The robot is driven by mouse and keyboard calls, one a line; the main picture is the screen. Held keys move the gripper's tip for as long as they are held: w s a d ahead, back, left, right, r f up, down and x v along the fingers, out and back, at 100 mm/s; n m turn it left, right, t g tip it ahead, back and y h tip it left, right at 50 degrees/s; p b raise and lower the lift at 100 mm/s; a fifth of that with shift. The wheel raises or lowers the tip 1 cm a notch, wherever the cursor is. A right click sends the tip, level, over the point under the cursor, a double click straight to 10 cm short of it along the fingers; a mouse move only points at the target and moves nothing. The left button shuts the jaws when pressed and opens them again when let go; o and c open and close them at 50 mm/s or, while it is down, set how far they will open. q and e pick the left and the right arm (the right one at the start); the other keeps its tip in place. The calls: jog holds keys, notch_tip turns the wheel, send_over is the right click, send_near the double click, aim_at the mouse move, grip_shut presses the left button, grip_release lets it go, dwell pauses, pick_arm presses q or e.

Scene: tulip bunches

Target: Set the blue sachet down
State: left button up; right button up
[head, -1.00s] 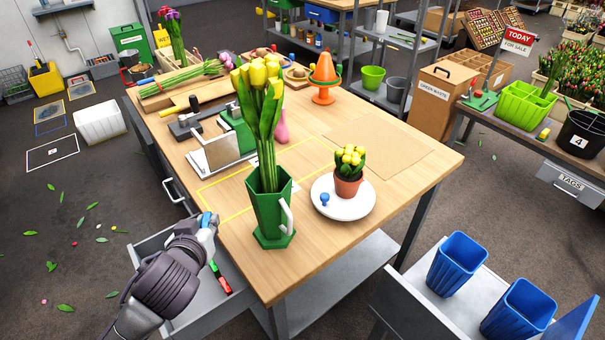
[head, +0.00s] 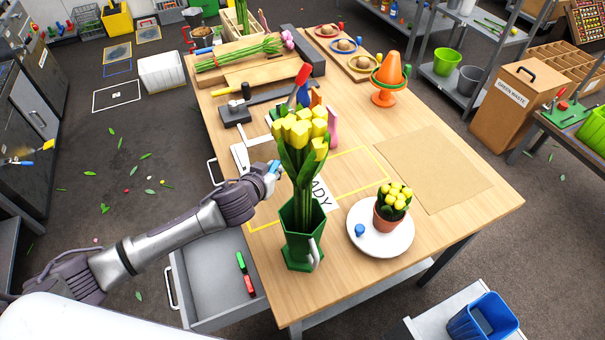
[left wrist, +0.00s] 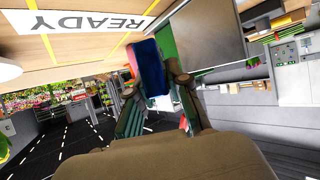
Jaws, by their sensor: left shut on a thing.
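My left gripper (head: 268,178) reaches over the left side of the wooden table, just left of the green pitcher. It is shut on the blue sachet (left wrist: 150,68); only a small bit of blue shows at its fingertips in the head view. In the left wrist view the sachet stands out between the two fingers (left wrist: 160,100), in front of a green and grey object. I cannot tell whether it touches the table. A READY label (head: 321,194) lies inside a yellow outline on the table, partly behind the tulips. My right gripper is not in view.
A green pitcher (head: 296,238) of yellow tulips (head: 304,130) stands close to my left gripper. A white plate (head: 398,238) with a small potted plant (head: 391,207) is right of it. An open drawer (head: 210,285) holds markers. A brown mat (head: 430,170) lies bare at right.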

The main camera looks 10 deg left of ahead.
aim_at(276, 198)
pick_arm(q)
jog(key=f, duration=0.2)
jog(key=s+f, duration=0.1)
jog(key=f, duration=0.1)
jog(key=shift+s+a, duration=0.1)
jog(key=shift+f, duration=0.3)
jog(key=f, duration=0.2)
jog(key=shift+w+f, duration=0.2)
jog(key=shift+f, duration=0.6)
jog(key=shift+f+b, duration=0.25)
jog(key=shift+b, duration=0.1)
jog(key=o, duration=0.7)
jog(key=shift+r, duration=0.15)
jog(key=shift+o, duration=0.2)
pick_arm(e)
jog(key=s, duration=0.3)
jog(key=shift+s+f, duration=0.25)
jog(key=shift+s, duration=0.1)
